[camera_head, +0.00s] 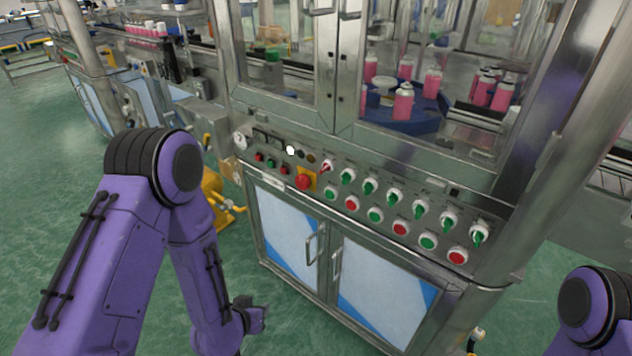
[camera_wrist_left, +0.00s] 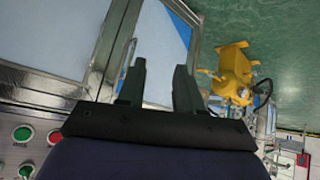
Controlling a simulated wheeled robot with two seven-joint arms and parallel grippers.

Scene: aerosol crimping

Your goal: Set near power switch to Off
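The control panel (camera_head: 290,183) runs along the front of the machine. It carries a row of rotary switches: one red-and-white switch (camera_head: 327,166) at the left, then several green ones, such as the rightmost green switch (camera_head: 479,235). I cannot tell which is the near power switch, and no label is readable. My left gripper (camera_head: 249,315) hangs low in front of the cabinet, well below the panel. In the left wrist view the gripper (camera_wrist_left: 158,85) has its fingers apart with nothing between them. My right arm shows at the lower right; its gripper is outside the picture.
Round push buttons, such as a red one (camera_head: 457,257), sit below the switches. A red mushroom button (camera_head: 303,181) is on a yellow plate. Cabinet doors with handles (camera_head: 336,262) are below. A yellow device (camera_wrist_left: 236,72) stands on the green floor. Pink cans (camera_head: 403,103) are behind glass.

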